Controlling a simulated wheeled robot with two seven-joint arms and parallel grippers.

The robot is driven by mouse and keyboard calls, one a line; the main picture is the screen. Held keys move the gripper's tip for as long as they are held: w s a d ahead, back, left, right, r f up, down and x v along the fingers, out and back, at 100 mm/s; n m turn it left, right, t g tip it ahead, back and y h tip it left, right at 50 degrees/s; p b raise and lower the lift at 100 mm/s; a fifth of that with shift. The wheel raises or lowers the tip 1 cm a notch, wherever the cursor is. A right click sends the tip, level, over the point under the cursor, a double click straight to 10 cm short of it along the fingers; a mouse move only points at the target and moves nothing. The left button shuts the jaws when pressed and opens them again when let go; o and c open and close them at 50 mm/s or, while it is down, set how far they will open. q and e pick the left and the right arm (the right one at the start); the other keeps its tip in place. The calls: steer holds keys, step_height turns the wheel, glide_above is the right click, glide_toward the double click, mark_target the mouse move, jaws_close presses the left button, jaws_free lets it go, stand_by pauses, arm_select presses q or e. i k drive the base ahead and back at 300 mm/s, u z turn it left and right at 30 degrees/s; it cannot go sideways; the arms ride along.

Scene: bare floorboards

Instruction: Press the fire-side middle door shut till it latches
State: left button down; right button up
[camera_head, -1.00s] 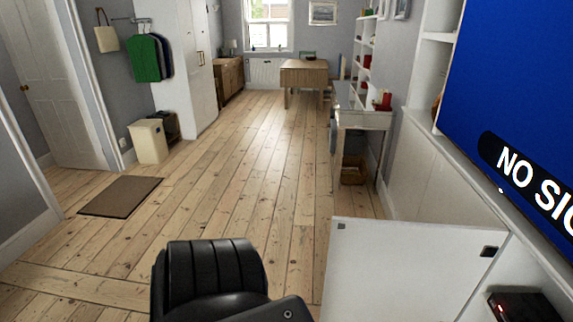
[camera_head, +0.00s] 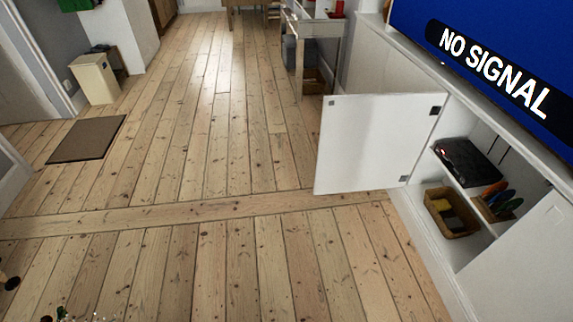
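A white cabinet door (camera_head: 372,143) stands wide open in the camera_head view, swung out from the low white cabinet along the right wall. Dark hinge fittings show on its right edge. The open compartment behind it holds a black box (camera_head: 466,160) on the shelf, a wicker basket (camera_head: 451,212) below, and a small rack of coloured items (camera_head: 497,201). A closed white door panel (camera_head: 525,262) lies nearer to me on the right. Neither of my grippers is in view.
A blue screen reading "NO SIGNAL" (camera_head: 490,60) stands above the cabinet. A desk (camera_head: 318,40) stands beyond the open door. A brown mat (camera_head: 87,139) and a cream bin (camera_head: 94,79) are at left. The floorboards in the middle are clear.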

mark_target(367, 141)
steer(key=z, duration=0.35)
steer(key=i, duration=0.95)
steer(key=u, duration=1.55)
steer(key=i, duration=3.05)
steer(key=z, duration=3)
